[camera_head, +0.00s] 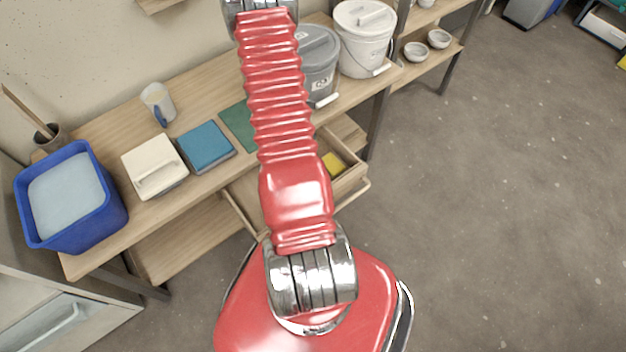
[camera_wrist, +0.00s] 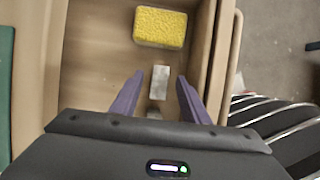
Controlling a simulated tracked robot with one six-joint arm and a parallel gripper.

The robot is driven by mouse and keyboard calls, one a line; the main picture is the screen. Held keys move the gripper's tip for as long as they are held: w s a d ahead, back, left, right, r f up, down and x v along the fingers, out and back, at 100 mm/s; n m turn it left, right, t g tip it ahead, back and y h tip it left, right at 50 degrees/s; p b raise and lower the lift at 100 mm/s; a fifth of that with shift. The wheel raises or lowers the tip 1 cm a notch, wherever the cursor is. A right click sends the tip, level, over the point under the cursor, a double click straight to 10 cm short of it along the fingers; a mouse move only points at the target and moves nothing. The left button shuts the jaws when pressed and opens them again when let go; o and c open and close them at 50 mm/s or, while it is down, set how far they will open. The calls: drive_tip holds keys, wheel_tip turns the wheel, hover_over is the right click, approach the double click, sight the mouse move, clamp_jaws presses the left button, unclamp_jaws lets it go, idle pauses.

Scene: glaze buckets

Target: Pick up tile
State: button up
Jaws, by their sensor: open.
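A small pale grey rectangular piece, which looks like the tile (camera_wrist: 160,80), lies in the open wooden drawer (camera_wrist: 90,75) in the wrist view. My gripper (camera_wrist: 160,76) is open, with its two purple fingers to the left and right of the tile and a gap on each side. I cannot tell how high the fingertips are above the drawer floor. In the head view my red arm covers the gripper and the tile.
A yellow sponge (camera_wrist: 160,27) lies in the drawer beyond the tile; the drawer (camera_head: 352,181) and sponge (camera_head: 333,164) show in the head view. The drawer walls stand close around. On the bench are a blue tub (camera_head: 110,205), a blue slab (camera_head: 206,146) and buckets (camera_head: 362,48).

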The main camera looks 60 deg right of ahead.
drive_tip(key=shift+x, duration=0.8)
drive_tip(key=shift+c, duration=0.7)
clamp_jaws()
